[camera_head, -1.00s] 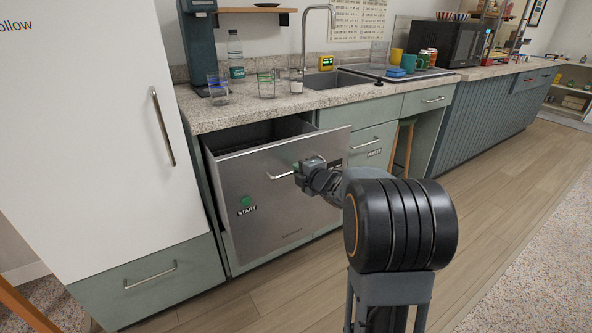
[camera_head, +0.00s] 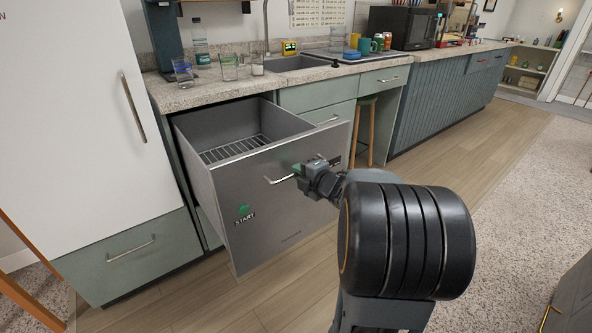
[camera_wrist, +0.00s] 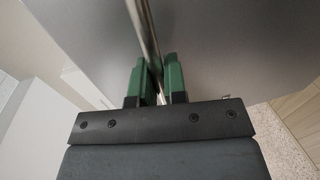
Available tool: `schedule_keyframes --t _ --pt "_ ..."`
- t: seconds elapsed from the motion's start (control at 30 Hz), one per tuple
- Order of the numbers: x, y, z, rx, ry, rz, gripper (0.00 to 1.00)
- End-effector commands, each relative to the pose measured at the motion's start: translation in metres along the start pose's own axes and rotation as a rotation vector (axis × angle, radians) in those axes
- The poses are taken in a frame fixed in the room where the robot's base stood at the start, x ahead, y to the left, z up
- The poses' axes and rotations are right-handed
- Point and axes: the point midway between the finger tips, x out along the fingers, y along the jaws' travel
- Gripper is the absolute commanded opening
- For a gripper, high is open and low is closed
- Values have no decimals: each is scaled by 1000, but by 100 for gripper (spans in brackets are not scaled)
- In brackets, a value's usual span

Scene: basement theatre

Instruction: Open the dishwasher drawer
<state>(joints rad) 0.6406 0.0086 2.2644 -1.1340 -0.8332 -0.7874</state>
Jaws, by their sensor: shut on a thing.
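The dishwasher drawer (camera_head: 262,205) has a grey metal front with a green START label at its lower left. It is pulled well out from under the counter, and a wire rack (camera_head: 233,149) shows inside it. My gripper (camera_head: 299,170) is at the drawer's bar handle (camera_head: 278,180), near the top of the front. In the wrist view the green fingers of my gripper (camera_wrist: 158,82) are shut around the thin metal handle (camera_wrist: 146,35), one on each side. The inside of the drawer below the rack is hidden.
A white fridge (camera_head: 70,120) stands left of the drawer. Glasses and a bottle (camera_head: 200,42) stand on the counter (camera_head: 225,88) above, beside the sink. A wooden stool (camera_head: 366,130) is to the right. The wooden floor (camera_head: 480,130) is open at right.

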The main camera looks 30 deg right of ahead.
Motion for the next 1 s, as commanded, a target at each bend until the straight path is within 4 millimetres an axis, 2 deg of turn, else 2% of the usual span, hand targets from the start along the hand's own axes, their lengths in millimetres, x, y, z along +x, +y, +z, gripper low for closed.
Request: schedule_keyframes --t 0.37,0.4,0.63,0.87,1.0 --pt "0 -1 -1 -1 3 -1 0" --pt "0 -1 -1 -1 3 -1 13" --pt "0 0 -1 -1 3 -1 35" --pt "0 0 -1 -1 2 0 37" --pt "-8 1 -1 0 1 0 37"
